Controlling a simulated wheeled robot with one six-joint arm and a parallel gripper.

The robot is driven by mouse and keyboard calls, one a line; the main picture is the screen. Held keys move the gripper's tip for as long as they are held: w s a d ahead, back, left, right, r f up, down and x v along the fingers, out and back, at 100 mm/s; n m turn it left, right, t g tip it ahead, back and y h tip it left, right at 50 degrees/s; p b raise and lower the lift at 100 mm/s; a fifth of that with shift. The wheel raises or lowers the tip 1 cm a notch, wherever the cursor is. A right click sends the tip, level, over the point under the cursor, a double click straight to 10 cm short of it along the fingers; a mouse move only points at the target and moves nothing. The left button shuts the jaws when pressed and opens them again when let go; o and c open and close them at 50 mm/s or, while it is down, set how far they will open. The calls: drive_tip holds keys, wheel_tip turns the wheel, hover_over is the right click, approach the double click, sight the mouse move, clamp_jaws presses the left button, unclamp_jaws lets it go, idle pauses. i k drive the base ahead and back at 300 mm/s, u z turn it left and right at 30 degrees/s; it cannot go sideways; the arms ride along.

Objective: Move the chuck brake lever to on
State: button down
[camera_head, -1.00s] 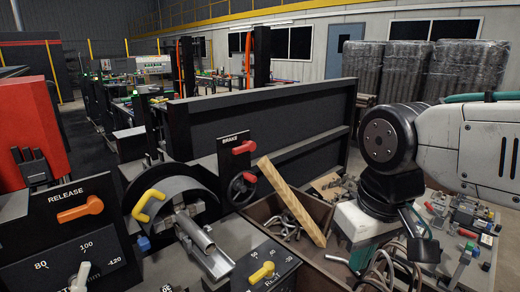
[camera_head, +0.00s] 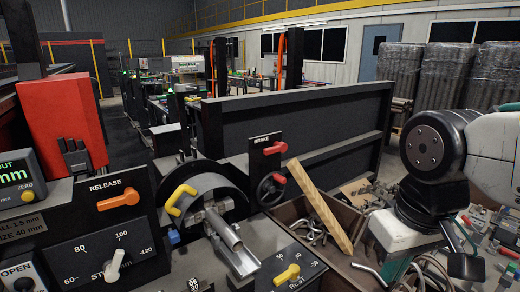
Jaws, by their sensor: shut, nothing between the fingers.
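A handwheel (camera_head: 268,190) with a red knob is below the lever. A wooden beam (camera_head: 322,208) leans up from a scrap bin (camera_head: 290,212) between the lever and my arm. An orange RELEASE handle (camera_head: 118,199) is at left. A long dark panel (camera_head: 300,125) stands behind.

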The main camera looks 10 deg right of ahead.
sight(281, 147)
drive_tip(key=k, duration=1.25)
drive_tip(key=u, duration=0.6)
drive_tip(key=i, duration=1.65)
drive_tip(key=z, duration=0.55)
